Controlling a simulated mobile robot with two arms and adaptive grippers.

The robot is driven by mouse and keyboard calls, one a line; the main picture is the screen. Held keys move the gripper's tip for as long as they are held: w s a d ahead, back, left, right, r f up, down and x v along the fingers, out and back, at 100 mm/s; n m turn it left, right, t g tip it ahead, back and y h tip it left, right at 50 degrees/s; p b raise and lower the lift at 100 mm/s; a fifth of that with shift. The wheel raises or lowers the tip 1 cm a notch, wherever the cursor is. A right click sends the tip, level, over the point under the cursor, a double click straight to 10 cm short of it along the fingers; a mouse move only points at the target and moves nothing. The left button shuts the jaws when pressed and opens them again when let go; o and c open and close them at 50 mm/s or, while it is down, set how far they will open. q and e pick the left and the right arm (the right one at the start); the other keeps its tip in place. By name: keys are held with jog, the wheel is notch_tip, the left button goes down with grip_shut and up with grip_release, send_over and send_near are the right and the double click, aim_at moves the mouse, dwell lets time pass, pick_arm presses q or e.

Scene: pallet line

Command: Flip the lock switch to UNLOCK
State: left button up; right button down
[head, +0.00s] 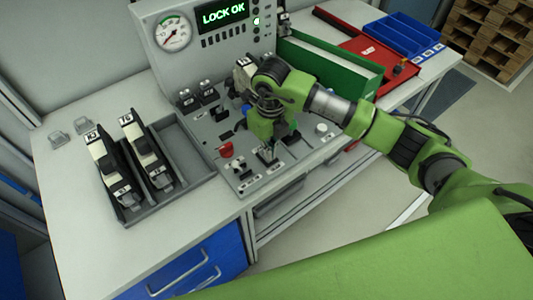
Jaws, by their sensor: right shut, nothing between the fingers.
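The grey control panel (250,184) lies on the bench and carries several switches, knobs and small labels. A black switch (268,156) stands near its front edge, directly below my right gripper (270,146). The gripper points down with its fingers shut and empty. I cannot tell whether its tips touch the switch, and the labels are too small to read. A red knob (226,149) sits to the left of the gripper, and a white knob (321,128) to the right. The green display (222,14) reads "LOCK OK". My left gripper is not in view.
A grey tray (190,150) at the left holds two black-and-white devices (108,165). A round gauge (173,33) is on the upright console. A green bin (330,70), a red tray (365,52) and a blue bin (400,38) stand at the back right. The bench's left part is mostly clear.

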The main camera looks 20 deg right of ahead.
jog(key=shift+f, duration=0.3)
jog(key=shift+s+r, duration=0.1)
jog(key=shift+r, duration=0.05)
jog(key=shift+w+r+p, duration=0.2)
jog(key=shift+r+p, duration=0.3)
jog(key=shift+r, duration=0.4)
jog(key=shift+s+r+p, duration=0.1)
jog(key=shift+r+p, duration=1.25)
jog(key=shift+r, duration=1.15)
